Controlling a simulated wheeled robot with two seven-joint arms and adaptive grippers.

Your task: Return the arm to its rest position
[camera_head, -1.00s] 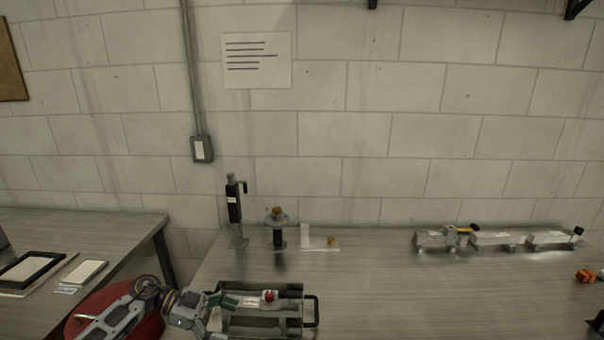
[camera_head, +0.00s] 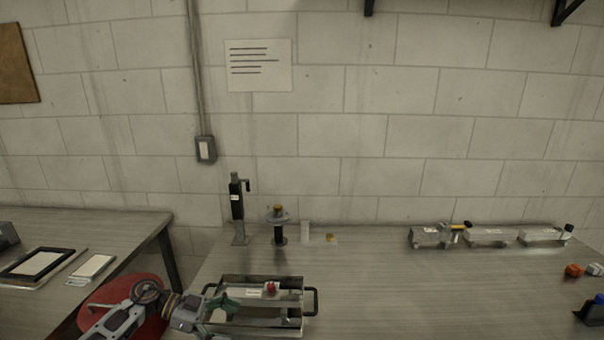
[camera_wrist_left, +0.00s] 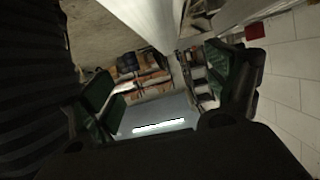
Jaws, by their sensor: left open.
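My left arm (camera_head: 125,315) comes in from the lower left in the head view. Its gripper (camera_head: 222,308) is over the left part of a metal tray with black handles. In the left wrist view my left gripper (camera_wrist_left: 165,90) has its two green-padded fingers spread apart, with nothing between them. Whether the fingers touch the tray cannot be told. The tray (camera_head: 292,329) holds a small red item (camera_head: 270,288) beside a white label. My right gripper is not in view.
A black upright tool (camera_head: 237,205) and a round-topped stand (camera_head: 279,228) are at the table's back left. Aluminium trailers (camera_head: 488,236) stand at the back right. The middle of the table (camera_head: 400,290) is clear.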

